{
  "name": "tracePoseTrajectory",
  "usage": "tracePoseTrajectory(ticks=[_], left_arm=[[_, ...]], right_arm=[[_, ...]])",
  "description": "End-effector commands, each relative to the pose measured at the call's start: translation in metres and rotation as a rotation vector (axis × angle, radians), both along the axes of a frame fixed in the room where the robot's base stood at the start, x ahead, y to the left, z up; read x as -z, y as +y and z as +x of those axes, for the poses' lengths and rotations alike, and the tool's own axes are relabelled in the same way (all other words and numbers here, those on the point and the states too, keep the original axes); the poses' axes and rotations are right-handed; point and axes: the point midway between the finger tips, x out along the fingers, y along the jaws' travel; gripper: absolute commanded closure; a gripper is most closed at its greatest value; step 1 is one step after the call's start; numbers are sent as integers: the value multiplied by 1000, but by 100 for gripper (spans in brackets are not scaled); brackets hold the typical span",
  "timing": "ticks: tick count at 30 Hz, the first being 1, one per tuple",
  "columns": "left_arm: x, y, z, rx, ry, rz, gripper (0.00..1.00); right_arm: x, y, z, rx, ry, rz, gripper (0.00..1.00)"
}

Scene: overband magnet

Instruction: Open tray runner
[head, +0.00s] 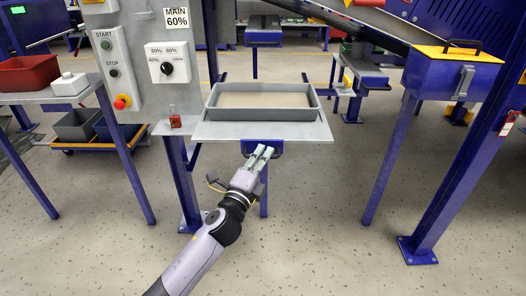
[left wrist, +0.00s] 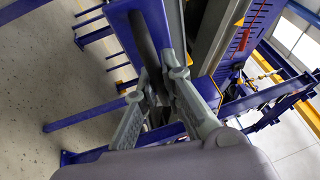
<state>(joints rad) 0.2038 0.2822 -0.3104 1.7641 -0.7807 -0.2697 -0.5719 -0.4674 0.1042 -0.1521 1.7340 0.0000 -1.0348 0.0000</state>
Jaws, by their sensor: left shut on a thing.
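The tray runner is a flat grey shelf (head: 205,131) with a blue front block and dark handle (head: 279,147) below its front edge. A grey tray (head: 214,113) with a beige floor sits on the shelf. My left gripper (head: 262,154) reaches up from below and is shut on the handle. In the left wrist view, the fingers (left wrist: 157,82) close around the dark handle bar (left wrist: 143,40) in front of the blue block (left wrist: 119,23). The fingers partly hide the handle. My right gripper is not in view.
A grey control panel (head: 140,45) with knob and buttons stands left of the shelf, on a blue post. A side table (head: 38,98) holds a red bin (head: 28,73). A blue box (head: 445,73) stands at right. The floor in front is clear.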

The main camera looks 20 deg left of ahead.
Motion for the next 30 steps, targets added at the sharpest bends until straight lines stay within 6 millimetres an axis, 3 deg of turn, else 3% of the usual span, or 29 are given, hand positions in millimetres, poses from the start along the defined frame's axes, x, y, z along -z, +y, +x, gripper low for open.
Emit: tracePoseTrajectory(ticks=[12, 13, 22, 30], left_arm=[[1, 0, -2, -2, 2, 2, 100], [1, 0, -2, -2, 2, 2, 91], [1, 0, -2, -1, 1, 1, 71], [0, -1, -2, 0, 0, 0, 70]], right_arm=[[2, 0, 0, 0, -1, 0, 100], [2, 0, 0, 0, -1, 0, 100], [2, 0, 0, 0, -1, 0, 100], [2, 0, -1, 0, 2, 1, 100]])
